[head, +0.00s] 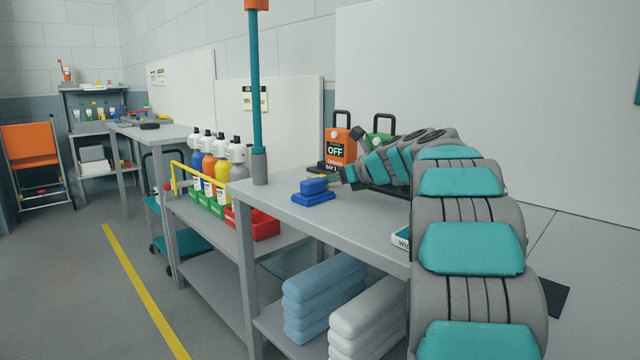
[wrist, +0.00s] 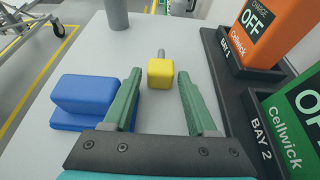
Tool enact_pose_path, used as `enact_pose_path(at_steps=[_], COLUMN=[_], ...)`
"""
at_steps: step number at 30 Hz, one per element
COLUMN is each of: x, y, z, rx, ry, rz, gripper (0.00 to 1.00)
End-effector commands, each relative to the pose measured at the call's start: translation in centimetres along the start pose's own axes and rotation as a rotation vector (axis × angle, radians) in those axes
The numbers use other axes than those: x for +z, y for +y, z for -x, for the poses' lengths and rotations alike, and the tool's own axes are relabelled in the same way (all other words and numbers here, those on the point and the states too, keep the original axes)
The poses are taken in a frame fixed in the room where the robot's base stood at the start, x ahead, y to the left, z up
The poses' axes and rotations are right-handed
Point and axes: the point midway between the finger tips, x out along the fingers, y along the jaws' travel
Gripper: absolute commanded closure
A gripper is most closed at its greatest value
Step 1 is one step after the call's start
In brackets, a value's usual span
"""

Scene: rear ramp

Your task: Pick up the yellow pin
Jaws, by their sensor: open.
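The yellow pin has a yellow block head (wrist: 160,73) and a short grey shaft on the far side of it; it lies on the grey table top in the wrist view. In the head view only a small bit of its yellow (head: 320,177) shows beside the blue block. My gripper (wrist: 160,84) is open, its green fingers on either side of the yellow head, near the fingertips. A gap shows on both sides, and nothing is held. In the head view my gripper (head: 345,178) is low over the table, partly hidden by my arm.
A blue block (wrist: 85,95) on a blue base stands close left of my left finger. On the right are a dark rack (wrist: 232,85), an orange "OFF" unit (wrist: 262,35) and a green unit (wrist: 290,125). A grey post base (wrist: 117,14) stands beyond.

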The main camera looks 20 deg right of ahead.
Motion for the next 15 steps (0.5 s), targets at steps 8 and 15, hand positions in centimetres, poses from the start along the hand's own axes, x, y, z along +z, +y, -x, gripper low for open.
enact_pose_path(at_steps=[8, 15], x=[0.02, 0.01], y=[-0.03, -0.05], z=[-0.09, -0.08], rx=[-0.001, -0.001], ry=[-0.001, -0.001], rz=[0.0, -0.001], gripper=[0.47, 0.74])
